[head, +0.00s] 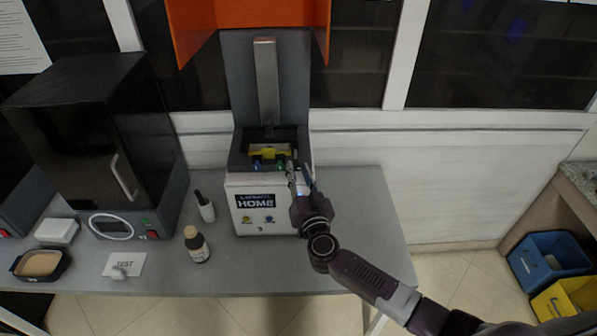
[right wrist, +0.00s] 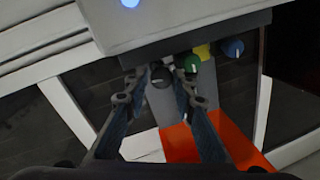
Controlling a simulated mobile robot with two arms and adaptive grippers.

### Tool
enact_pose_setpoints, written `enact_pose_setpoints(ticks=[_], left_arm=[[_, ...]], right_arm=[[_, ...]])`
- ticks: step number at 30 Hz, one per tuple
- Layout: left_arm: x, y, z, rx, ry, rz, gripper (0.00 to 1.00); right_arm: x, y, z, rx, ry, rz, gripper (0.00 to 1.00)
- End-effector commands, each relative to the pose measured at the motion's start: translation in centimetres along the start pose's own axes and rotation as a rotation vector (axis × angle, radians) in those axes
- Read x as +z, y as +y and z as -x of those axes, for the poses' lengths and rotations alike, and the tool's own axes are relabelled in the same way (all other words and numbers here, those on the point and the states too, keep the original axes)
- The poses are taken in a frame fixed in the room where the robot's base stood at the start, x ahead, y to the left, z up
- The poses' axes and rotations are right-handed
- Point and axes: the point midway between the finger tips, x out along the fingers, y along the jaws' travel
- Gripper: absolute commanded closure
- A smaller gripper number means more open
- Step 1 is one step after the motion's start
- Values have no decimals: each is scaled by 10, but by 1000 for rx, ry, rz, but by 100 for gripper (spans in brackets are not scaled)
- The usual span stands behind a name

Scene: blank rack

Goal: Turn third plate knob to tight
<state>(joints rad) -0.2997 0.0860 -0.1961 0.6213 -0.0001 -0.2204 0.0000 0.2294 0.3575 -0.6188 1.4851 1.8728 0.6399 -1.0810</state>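The machine labelled HOME (head: 270,215) stands on the grey table with its inside part showing a row of knobs. A blue knob (head: 257,165) and a green knob (head: 281,165) show at its front edge. In the right wrist view, seen upside down, are the blue knob (right wrist: 233,48), the green knob (right wrist: 192,63) and a dark knob (right wrist: 162,73) with a pale mark. My right gripper (head: 300,172) is at the right front of the row. Its open fingers (right wrist: 158,85) stand either side of the dark knob, with gaps showing. The left gripper is not in view.
An orange lid (head: 190,30) stands raised over the machine. The table right of the machine is clear.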

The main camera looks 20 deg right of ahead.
Motion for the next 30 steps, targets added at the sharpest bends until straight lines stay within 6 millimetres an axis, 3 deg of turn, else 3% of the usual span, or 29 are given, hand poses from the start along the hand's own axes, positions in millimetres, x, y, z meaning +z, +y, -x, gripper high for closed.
enact_pose_setpoints(ticks=[6,17,30], left_arm=[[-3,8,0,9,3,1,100],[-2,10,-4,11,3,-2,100],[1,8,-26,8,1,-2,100]], right_arm=[[0,0,0,0,0,0,100],[2,1,0,-3,9,-59,100],[7,2,1,-22,69,-399,100]])
